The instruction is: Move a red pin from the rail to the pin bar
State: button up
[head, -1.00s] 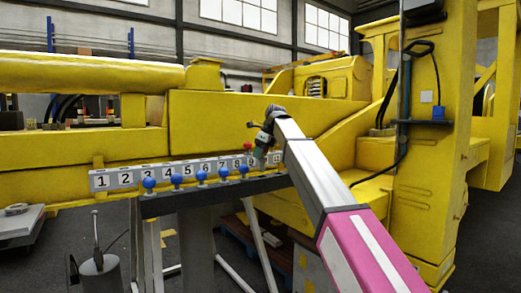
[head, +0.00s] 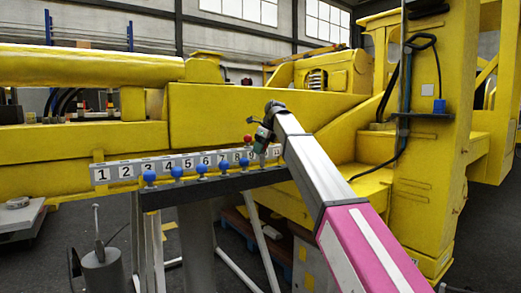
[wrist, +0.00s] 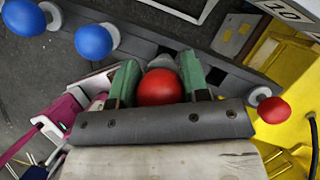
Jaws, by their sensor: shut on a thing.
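My gripper (wrist: 160,85) has its green fingers on either side of a red ball-headed pin (wrist: 160,88) and is shut on it in the wrist view. The pin's shaft is hidden below its head. A second red pin (wrist: 272,110) shows to the right of the gripper there. In the head view my gripper (head: 259,147) is near the right end of the numbered strip (head: 131,170). One red head (head: 248,138) shows beside it; I cannot tell which pin this is. A dark bar (head: 215,185) runs in front of the strip.
Several blue ball-headed pins (head: 176,172) stand along the dark bar, left of my gripper. A large yellow machine (head: 260,115) stands behind. A grey canister (head: 101,272) is at the lower left. Open floor lies at the lower right.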

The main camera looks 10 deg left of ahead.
aim_at(261, 161)
jog(key=shift+f, duration=0.15)
jog(key=shift+f, duration=2.65)
jog(key=o, duration=1.1)
jog(key=shift+o, duration=0.2)
jog(key=v, duration=1)
jog(key=shift+r, duration=0.35)
